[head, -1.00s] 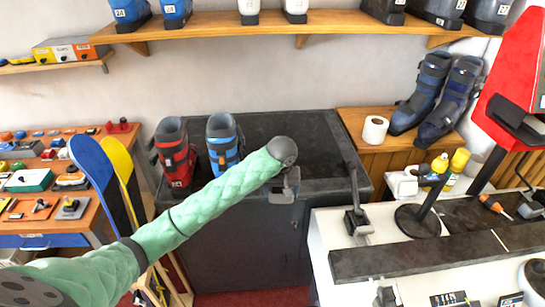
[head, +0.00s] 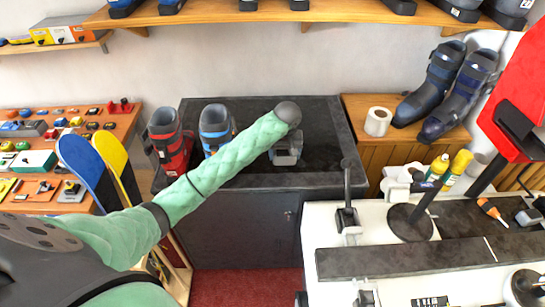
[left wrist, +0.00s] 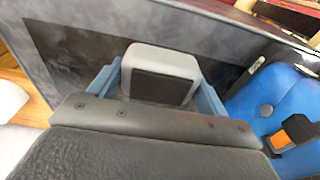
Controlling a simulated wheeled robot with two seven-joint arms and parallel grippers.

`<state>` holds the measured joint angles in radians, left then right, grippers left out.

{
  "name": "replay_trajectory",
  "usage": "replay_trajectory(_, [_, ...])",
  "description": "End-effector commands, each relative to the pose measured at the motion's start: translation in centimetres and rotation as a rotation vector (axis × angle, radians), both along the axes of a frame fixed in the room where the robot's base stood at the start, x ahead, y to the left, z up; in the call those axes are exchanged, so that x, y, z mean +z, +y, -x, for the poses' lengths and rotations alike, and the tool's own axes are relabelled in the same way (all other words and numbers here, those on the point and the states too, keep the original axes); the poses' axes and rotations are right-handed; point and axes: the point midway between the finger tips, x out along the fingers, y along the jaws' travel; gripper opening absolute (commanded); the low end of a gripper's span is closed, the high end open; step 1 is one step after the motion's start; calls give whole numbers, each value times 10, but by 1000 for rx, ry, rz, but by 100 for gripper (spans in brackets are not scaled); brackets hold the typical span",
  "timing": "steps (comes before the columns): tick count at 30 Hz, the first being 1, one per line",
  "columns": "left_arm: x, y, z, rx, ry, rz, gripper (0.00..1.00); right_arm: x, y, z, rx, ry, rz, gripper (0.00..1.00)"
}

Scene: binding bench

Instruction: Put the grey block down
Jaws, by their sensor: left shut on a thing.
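The grey block (left wrist: 163,60), pale with a dark panel on its face, sits between the two blue-grey fingers of my left gripper (left wrist: 158,82) in the left wrist view. The fingers are shut on its sides. In the head view my left gripper (head: 287,155) is over the front part of the black-topped cabinet (head: 258,180), right of the blue boot (head: 214,128). My forearm and wrist hide part of it there. I cannot tell whether the block touches the cabinet top. My right gripper is not in view.
A red boot (head: 168,140) stands left of the blue boot, which shows close by in the left wrist view (left wrist: 285,95). The cabinet top is clear behind and right of the gripper. A white workbench (head: 325,230) with an upright black-handled device (head: 347,200) is at right.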

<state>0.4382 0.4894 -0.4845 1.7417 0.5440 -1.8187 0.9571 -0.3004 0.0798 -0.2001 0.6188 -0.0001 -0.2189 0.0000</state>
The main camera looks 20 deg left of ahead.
Motion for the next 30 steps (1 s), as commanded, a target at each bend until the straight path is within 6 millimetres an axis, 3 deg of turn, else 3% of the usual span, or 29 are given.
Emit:
replay_trajectory(6, [-24, 34, -23, 2, 0, -1, 51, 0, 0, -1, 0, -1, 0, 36])
replay_trajectory(12, [-39, 54, -36, 0, 0, 0, 51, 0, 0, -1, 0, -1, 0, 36])
replay_trajectory(17, [-44, 58, -39, -1, 0, 1, 51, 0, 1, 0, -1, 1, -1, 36])
replay_trajectory(26, [-77, 58, -38, 0, 1, 0, 51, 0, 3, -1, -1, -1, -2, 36])
replay_trajectory(30, [-81, 58, -39, -1, -2, 1, 51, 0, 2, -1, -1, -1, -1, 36])
